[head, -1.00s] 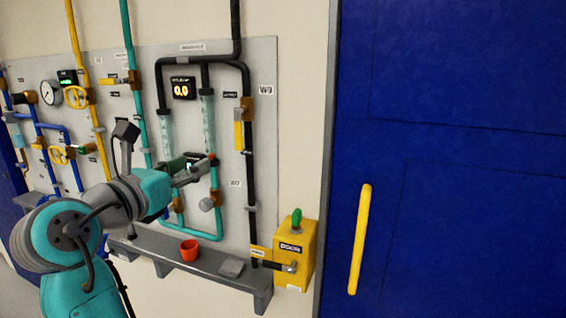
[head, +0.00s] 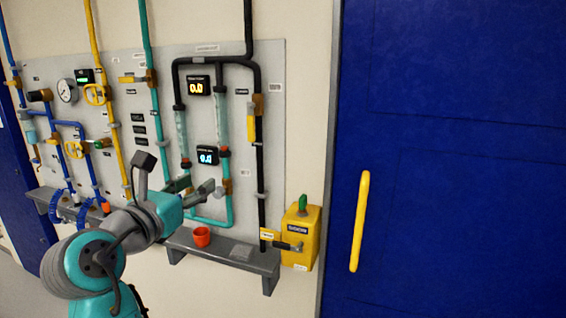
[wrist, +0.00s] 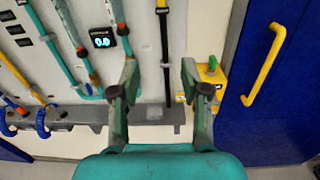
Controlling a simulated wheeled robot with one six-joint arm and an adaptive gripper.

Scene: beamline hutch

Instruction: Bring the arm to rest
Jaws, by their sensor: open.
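My gripper (head: 196,191) is in front of the lower part of the grey pipe panel (head: 262,150), above the grey shelf (head: 182,238). Its two fingers are spread apart with nothing between them. In the wrist view my gripper (wrist: 158,80) also shows open, with the panel and the black pipe behind the gap. I cannot tell how far the fingertips are from the panel. My teal and grey arm reaches in from the lower left of the head view.
A yellow box (head: 300,240) with a green knob is at the shelf's right end. A blue door (head: 450,150) with a yellow handle (head: 360,220) fills the right. Gauges and valves crowd the panel's left.

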